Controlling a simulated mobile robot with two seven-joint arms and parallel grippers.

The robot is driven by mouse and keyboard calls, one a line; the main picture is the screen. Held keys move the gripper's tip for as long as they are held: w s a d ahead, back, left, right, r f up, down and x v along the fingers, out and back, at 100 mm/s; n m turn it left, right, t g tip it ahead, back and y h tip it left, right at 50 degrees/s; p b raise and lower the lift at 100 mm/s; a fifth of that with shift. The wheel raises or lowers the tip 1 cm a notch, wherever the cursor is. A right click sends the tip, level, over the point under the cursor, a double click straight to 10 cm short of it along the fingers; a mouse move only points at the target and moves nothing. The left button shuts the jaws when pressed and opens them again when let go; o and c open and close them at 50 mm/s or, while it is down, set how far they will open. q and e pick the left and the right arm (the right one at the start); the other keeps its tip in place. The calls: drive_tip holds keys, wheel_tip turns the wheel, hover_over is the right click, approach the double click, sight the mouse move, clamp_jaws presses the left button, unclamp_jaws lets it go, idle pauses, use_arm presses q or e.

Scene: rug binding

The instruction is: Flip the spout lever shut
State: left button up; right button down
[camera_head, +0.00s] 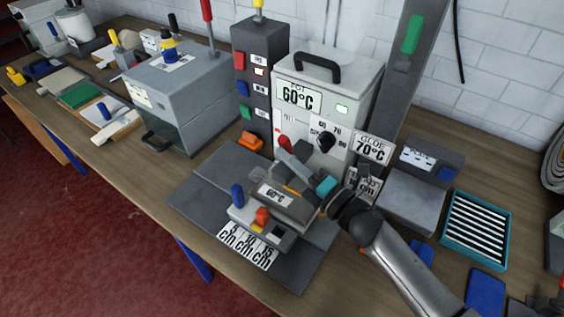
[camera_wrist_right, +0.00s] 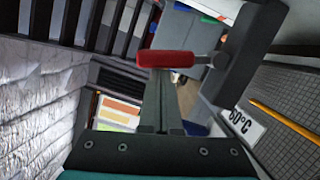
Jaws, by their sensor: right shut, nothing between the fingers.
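The white glue pot (camera_head: 350,82) stands at the back of the bench with a black top handle. The spout lever's red grip (camera_head: 284,141) shows low at the pot's front left. In the right wrist view the red grip (camera_wrist_right: 165,59) lies across, just beyond the fingertips, on a thin metal stem to a dark block. My right gripper (camera_head: 283,154) reaches up-left over the grey machine, its fingers together and empty. The fingers also show in the right wrist view (camera_wrist_right: 160,78), close to the red grip. I cannot tell whether they touch it. My left gripper is out of view.
The grey machine (camera_head: 275,197) with blue and red knobs sits under my right gripper on a dark plate (camera_head: 207,198). A dark button column (camera_head: 260,75) stands left of the pot. An orange block (camera_head: 250,140) and a teal tray (camera_head: 476,230) are nearby.

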drive_tip(key=shift+w+d+r+m+p, duration=0.4)
drive_tip(key=shift+w+r+m+p, duration=0.15)
drive_tip(key=shift+m+p, duration=0.45)
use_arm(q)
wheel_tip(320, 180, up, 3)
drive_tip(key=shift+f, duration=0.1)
use_arm(e)
drive_tip(key=shift+w+d, duration=0.15)
drive_tip(key=shift+w+d+r, duration=0.1)
drive_tip(key=shift+w, duration=0.05)
